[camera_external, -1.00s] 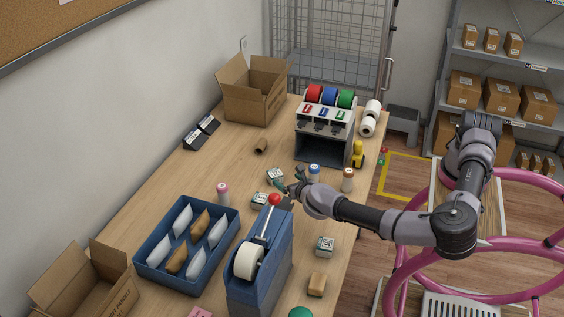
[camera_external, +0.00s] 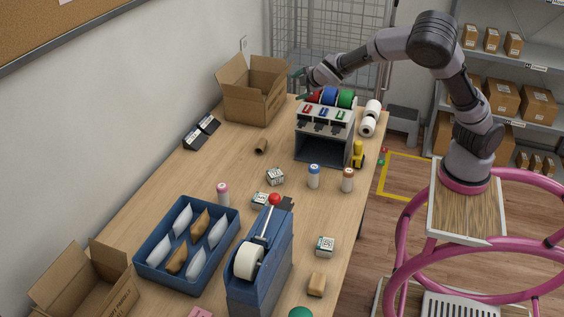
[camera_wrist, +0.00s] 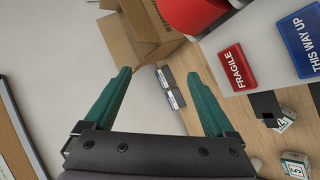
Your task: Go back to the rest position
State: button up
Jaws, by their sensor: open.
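My gripper (camera_external: 300,84) is raised at the back of the counter in the external view, between the open cardboard box and the dispenser with coloured rolls. Its two green fingers stand wide apart with nothing between them in the wrist view (camera_wrist: 160,95). My arm is lifted and bent, reaching over from its base at the right of the counter. Through the finger gap the wrist view shows the wall, and two small dark-labelled items (camera_wrist: 171,86) lie farther off.
The cardboard box (camera_external: 240,102) and the roll dispenser (camera_external: 311,140) stand below the gripper. A blue tray of packets (camera_external: 150,262), a blue tape machine (camera_external: 272,285) with a red knob, bottles and small boxes share the wooden counter (camera_external: 215,165). A wire cage (camera_external: 325,40) stands behind.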

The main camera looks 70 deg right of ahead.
jog(key=s+m, duration=0.1)
jog(key=s+m+y, duration=0.1)
jog(key=s, duration=0.1)
jog(key=s+m+g, duration=0.1)
jog(key=shift+s+d+f+y, duration=0.2)
jog(key=shift+d+f+y, duration=0.1)
jog(key=shift+y, duration=0.1)
jog(key=s+m, duration=0.1)
jog(key=s+a+m+y, duration=0.1)
jog(key=s, duration=0.1)
jog(key=s+r+y, duration=0.1)
jog(key=shift+s+a+m+g, duration=0.25)
jog(key=shift+a+m+g, duration=0.15)
jog(key=s+a+r+m+y, duration=0.1)
jog(key=s+a+r, duration=0.3)
jog(key=s, duration=0.5)
jog(key=s+a+r+m+y, duration=0.2)
jog(key=s+a+r+m, duration=0.1)
jog(key=s, duration=0.7)
jog(key=s+a+r+m+y, duration=0.1)
jog(key=s+a+r+m, duration=0.2)
jog(key=s, duration=0.7)
notch_tip(320, 180, up, 4)
jog(key=shift+a+r+t+y, duration=0.2)
jog(key=shift+a+t+y, duration=0.1)
jog(key=shift+a, duration=0.9)
jog(key=shift+o, duration=0.8)
